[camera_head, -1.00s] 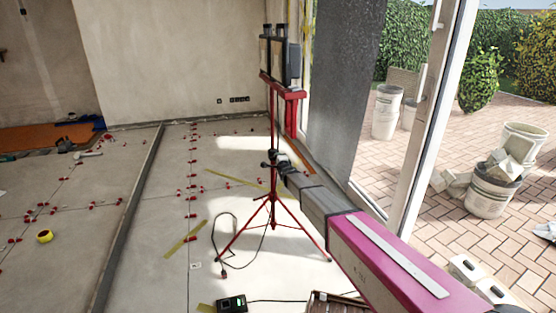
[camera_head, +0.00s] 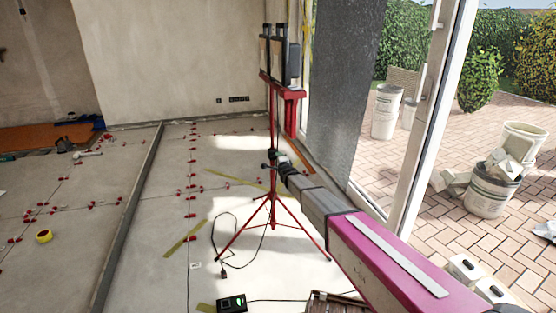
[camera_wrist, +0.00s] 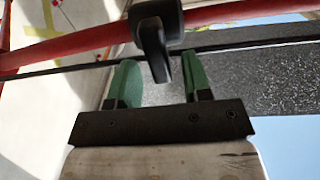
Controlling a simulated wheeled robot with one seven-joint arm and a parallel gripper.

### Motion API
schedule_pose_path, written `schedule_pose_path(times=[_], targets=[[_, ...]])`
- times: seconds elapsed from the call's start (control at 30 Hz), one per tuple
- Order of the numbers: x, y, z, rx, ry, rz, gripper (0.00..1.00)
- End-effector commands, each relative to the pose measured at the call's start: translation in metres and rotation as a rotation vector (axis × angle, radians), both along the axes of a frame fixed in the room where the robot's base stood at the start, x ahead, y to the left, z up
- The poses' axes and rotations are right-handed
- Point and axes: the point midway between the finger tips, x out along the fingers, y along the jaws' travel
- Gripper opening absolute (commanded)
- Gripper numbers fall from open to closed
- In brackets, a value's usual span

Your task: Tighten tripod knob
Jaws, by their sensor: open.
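The red tripod (camera_head: 272,208) stands on the tiled floor in the head view, with a work light (camera_head: 284,55) on top. Its black knob (camera_wrist: 153,45) shows large in the wrist view, on a black collar around the red pole (camera_wrist: 60,46). My gripper (camera_wrist: 157,75) is open, with green fingertips on either side of the knob's lower end. I cannot tell whether the fingers touch it. In the head view my arm reaches from the lower right to the pole, and its end partly hides the knob region.
A cable (camera_head: 227,245) lies on the floor by the tripod legs. A black device with a green display (camera_head: 231,304) lies in front. Red levelling clips (camera_head: 192,187) line the tile joints at left. The glass door frame (camera_head: 425,130) stands right of my arm.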

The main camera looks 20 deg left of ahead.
Motion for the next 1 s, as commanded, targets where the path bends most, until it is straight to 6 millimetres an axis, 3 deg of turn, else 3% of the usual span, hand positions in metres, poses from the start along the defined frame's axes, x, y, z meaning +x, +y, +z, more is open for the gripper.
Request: schedule_pose_path(times=[0.3, 0.5, 0.87, 1.0], targets=[[-0.053, -0.033, 0.002, 0.0, 0.001, -0.001, 0.45], [-0.076, -0.047, 0.001, 0.001, 0.001, -0.001, 0.45], [-0.078, -0.049, 0.0, 0.001, 0.001, -0.001, 0.45], [-0.08, -0.065, -0.003, -0.047, 0.014, -0.019, 0.45]])
